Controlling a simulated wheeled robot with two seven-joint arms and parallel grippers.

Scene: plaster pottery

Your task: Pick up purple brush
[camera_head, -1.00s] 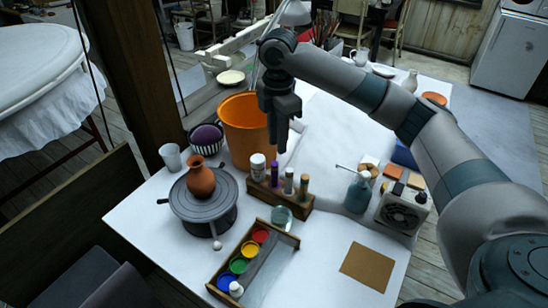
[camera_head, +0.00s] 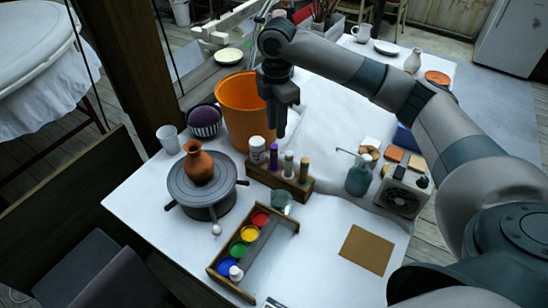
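The purple brush (camera_head: 274,156) stands upright in a wooden holder (camera_head: 297,188) on the white table. A white bottle and other upright tools stand beside it in the same holder. My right gripper (camera_head: 281,133) points down just above and slightly right of the purple brush in the picture. I see no contact with the brush. The gripper is seen from the side, so the gap between its fingers does not show. My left gripper is not in view.
An orange bucket (camera_head: 243,120) stands directly behind the holder. A turntable (camera_head: 202,193) with an orange vase is at left, a paint tray (camera_head: 215,268) in front. A spray bottle (camera_head: 358,178) and a fan box (camera_head: 401,198) stand at right.

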